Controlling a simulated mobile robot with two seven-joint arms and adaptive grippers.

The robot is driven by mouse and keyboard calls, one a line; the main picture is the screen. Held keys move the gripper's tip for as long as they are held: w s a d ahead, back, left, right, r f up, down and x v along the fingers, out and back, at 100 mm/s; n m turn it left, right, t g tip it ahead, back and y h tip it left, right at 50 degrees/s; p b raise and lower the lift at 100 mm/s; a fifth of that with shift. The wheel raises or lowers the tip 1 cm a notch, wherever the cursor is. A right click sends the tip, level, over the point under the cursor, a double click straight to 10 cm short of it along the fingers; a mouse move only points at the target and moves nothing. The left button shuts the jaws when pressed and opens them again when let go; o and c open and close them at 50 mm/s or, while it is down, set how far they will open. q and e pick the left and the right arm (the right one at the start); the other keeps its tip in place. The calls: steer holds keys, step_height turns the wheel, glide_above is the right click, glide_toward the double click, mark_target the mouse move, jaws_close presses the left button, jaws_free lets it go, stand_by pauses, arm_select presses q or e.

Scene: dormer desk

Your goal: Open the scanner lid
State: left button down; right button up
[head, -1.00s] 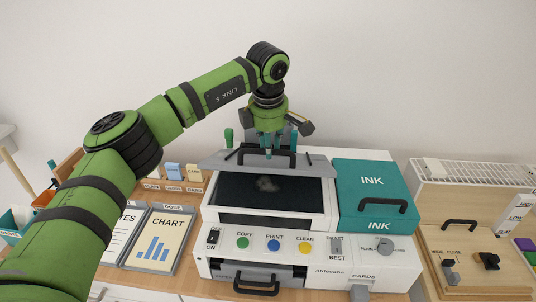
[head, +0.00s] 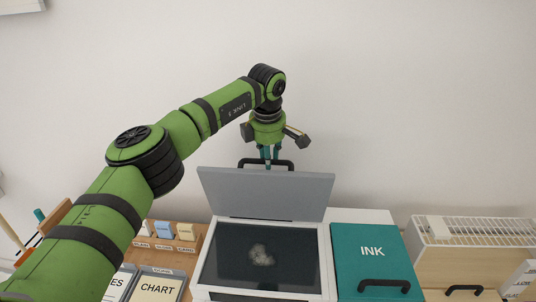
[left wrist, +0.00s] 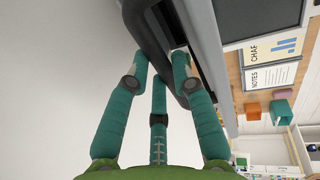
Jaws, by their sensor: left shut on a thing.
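The grey scanner lid (head: 262,195) stands raised and tilted back at the rear of the white scanner in the head view. Its black handle (head: 284,163) is at the lid's top edge. My left gripper (head: 267,161) is shut on this handle. In the left wrist view, the teal fingers (left wrist: 160,75) close around the black handle (left wrist: 150,40). The dark scanner glass (head: 240,258) is uncovered, with a greyish smudge (head: 261,254) on it. My right gripper is not in view.
A teal ink cover (head: 350,250) with a black handle is right of the glass. A wooden box with a white rack (head: 468,228) stands further right. A chart tray (head: 158,286) and small cards (head: 164,230) are to the left. The wall behind is bare.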

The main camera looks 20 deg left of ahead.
arm_select(q)
steer(key=shift+w+a+f, duration=0.15)
steer(key=shift+w+f, duration=0.2)
steer(key=shift+f, duration=0.3)
steer(key=c, duration=1.4)
jaws_free()
steer(key=o, duration=0.4)
steer(key=shift+w+f, duration=0.1)
steer(key=shift+c, duration=0.2)
steer(key=w+v, duration=0.1)
steer(key=v, duration=1)
steer(key=shift+r, duration=0.35)
